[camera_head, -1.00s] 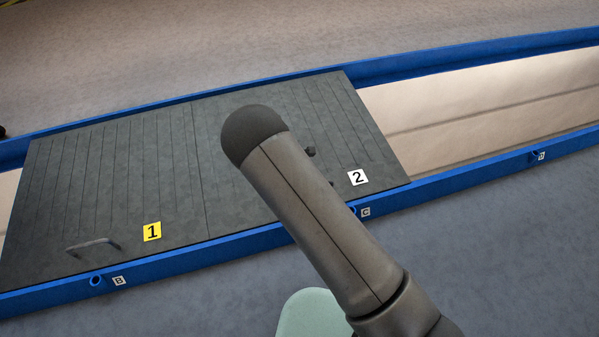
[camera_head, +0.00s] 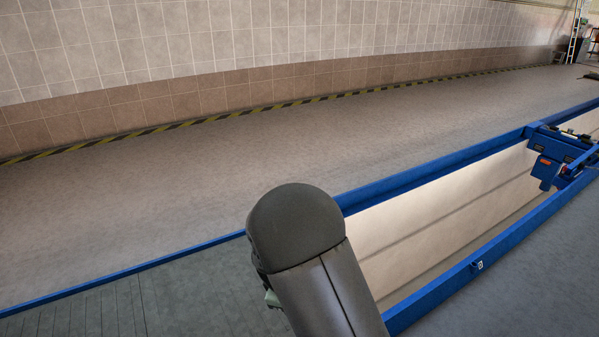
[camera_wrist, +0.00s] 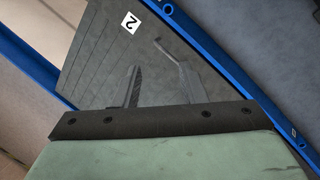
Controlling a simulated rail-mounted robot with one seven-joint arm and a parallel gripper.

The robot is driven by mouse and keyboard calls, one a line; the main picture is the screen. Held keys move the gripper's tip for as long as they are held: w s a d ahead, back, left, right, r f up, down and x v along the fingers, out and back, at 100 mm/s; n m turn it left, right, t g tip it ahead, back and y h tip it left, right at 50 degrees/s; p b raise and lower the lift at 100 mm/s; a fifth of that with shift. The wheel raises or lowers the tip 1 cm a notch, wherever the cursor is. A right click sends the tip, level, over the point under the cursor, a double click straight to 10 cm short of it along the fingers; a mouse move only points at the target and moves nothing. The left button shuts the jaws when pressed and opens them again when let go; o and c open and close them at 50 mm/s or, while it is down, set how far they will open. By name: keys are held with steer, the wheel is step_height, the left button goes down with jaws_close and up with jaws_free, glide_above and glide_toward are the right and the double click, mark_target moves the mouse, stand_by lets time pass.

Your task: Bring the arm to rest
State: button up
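My arm rises from the bottom of the head view as a grey-brown link with a dark rounded end. My gripper (camera_wrist: 133,86) shows in the wrist view as a pale green body with a dark screwed plate and a dark finger-like piece. The dark grooved cover (camera_wrist: 93,72) with a white "2" label (camera_wrist: 130,22) lies beyond. The cover also shows at the lower left of the head view (camera_head: 100,308).
Blue rails (camera_head: 440,165) edge an open pale pit (camera_head: 440,225). A blue device (camera_head: 560,155), likely the jack, spans the rails at the far right. Open grey floor (camera_head: 130,210) reaches a striped line (camera_head: 250,110) and a tiled wall (camera_head: 300,35).

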steer(key=s+d+r+m+p, duration=0.3)
steer(key=d+r, duration=0.1)
steer(key=r, duration=0.4)
steer(key=s+d+r+m+g+y+p, duration=0.1)
steer(key=s+d+r+m+p, duration=0.2)
steer(key=r, duration=0.5)
steer(key=s+d+r+m+p, duration=0.2)
steer(key=s+d+r+p, duration=0.15)
steer(key=r, duration=0.55)
steer(key=s+d+r+m+p, duration=0.3)
steer(key=s+r, duration=0.3)
steer(key=s, duration=0.1)
steer(key=s+d+r+m+y+p, duration=0.1)
steer(key=s+d+r+m+p, duration=0.2)
steer(key=s+r, duration=0.3)
steer(key=s+p, duration=0.1)
steer(key=s, duration=0.1)
steer(key=shift+s+r, duration=0.3)
steer(key=shift+w+d, duration=0.1)
